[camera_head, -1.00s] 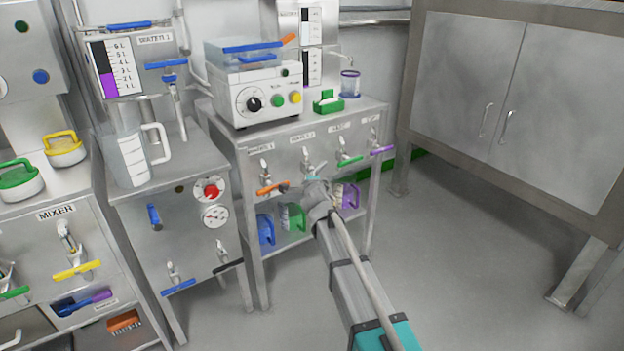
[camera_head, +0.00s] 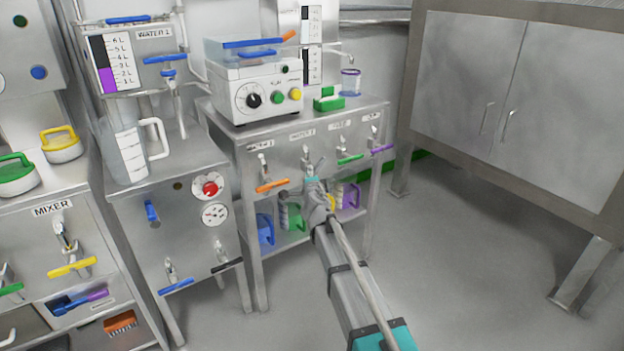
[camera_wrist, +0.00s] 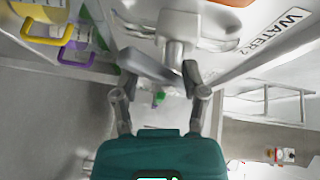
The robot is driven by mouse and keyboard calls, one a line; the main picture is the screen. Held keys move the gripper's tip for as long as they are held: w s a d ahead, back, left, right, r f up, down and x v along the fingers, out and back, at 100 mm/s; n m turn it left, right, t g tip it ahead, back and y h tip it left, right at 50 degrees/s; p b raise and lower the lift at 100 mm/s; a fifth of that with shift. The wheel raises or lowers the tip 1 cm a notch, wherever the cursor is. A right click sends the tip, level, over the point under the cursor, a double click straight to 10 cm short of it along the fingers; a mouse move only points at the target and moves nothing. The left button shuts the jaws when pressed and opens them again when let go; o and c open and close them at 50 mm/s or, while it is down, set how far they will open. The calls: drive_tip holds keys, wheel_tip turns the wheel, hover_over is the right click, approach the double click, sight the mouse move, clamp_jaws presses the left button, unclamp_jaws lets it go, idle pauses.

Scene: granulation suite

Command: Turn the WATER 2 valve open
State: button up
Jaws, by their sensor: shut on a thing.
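The WATER 2 valve stands on the front of the steel bench, with its stem (camera_head: 308,160) showing under its label (camera_head: 302,135). In the wrist view the WATER 2 label (camera_wrist: 285,35) is at upper right and the pale valve stem (camera_wrist: 180,28) at top centre. The valve's grey-blue handle (camera_wrist: 150,65) slants between my fingers. My gripper (camera_wrist: 158,80) is shut on this handle. In the head view my gripper (camera_head: 313,186) is at the valve from below and in front, and hides most of the handle.
An orange-handled valve (camera_head: 272,186) is to the left; green-handled (camera_head: 350,159) and purple-handled (camera_head: 381,149) valves are to the right. Blue (camera_head: 265,230) and purple (camera_head: 351,197) handled items stand on the shelf below. A steel cabinet (camera_head: 470,80) is at right, with open floor before it.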

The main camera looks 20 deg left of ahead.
drive_tip(key=shift+w+d+f+n+t+b, duration=0.1)
drive_tip(key=shift+n+t+b, duration=0.25)
drive_tip(key=shift+n+b, duration=0.15)
drive_tip(key=shift+w+d+f+n+t+b, duration=0.1)
drive_tip(key=shift+n+t+b, duration=0.3)
drive_tip(key=shift+b, duration=0.15)
drive_tip(key=o, duration=0.8)
drive_tip(key=shift+a, duration=0.1)
drive_tip(key=shift+c, duration=0.2)
drive_tip(key=shift+o, duration=1.1)
drive_tip(key=shift+w+f, duration=0.1)
drive_tip(key=shift+f, duration=0.15)
drive_tip(key=shift+o, duration=1.4)
drive_tip(key=shift+a, duration=0.1)
drive_tip(key=shift+r, duration=0.1)
drive_tip(key=v, duration=1.2)
drive_tip(key=shift+r, duration=0.15)
